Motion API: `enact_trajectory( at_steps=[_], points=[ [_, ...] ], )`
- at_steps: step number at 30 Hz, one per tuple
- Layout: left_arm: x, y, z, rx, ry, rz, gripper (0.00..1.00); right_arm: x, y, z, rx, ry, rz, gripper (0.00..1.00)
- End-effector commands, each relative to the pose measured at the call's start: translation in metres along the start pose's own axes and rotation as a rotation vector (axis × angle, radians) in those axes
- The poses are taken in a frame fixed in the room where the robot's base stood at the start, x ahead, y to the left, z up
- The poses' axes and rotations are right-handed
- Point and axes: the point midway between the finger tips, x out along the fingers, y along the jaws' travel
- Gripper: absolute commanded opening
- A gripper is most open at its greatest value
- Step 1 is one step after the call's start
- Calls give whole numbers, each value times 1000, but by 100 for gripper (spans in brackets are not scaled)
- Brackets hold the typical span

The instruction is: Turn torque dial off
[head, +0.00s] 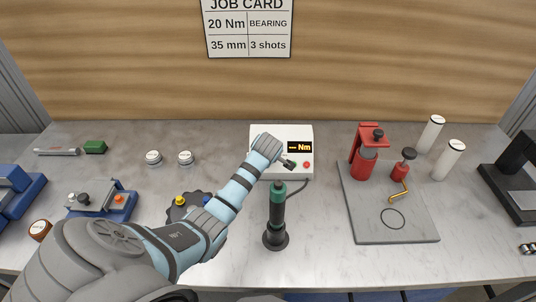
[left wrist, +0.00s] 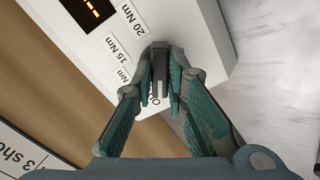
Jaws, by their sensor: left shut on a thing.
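The torque controller is a white box (head: 264,133) at the back middle, with a lit amber display (head: 300,147) ending in "Nm" and a red button (head: 306,165). My left gripper (head: 288,163) reaches its front face. In the left wrist view, the fingers (left wrist: 160,88) are shut on the dark torque dial (left wrist: 160,62). Labels 20 Nm and 15 Nm and a partly hidden one starting with "O" lie beside the dial. The fingers hide part of the dial, so I cannot tell its exact setting. My right gripper is not in view.
A green and black driver (head: 277,212) stands upright before the controller. A grey mat (head: 410,226) with a red press (head: 366,155) is to the right. White cylinders (head: 432,133) stand behind it. A blue fixture (head: 103,205) and two round tins (head: 153,158) are left.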

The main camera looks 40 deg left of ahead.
Motion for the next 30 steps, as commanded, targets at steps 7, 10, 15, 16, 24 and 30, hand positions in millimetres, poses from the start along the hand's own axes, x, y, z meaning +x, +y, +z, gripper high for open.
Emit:
enact_trajectory(
  at_steps=[7, 10, 15, 16, 24, 30],
  points=[
    [0, 1, -2, -222, 4, 4, 0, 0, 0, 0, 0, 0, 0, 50],
    [0, 1, -2, -305, 4, 4, 0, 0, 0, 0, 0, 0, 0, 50],
    [0, 1, -2, -421, 4, 4, 0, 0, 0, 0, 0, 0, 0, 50],
    [0, 1, -2, -438, 4, 4, 0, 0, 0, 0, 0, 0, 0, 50],
    [0, 1, -2, -536, 4, 4, 0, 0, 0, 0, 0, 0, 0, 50],
    [0, 1, -2, -558, 3, 3, 0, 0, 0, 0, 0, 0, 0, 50]
  ],
)
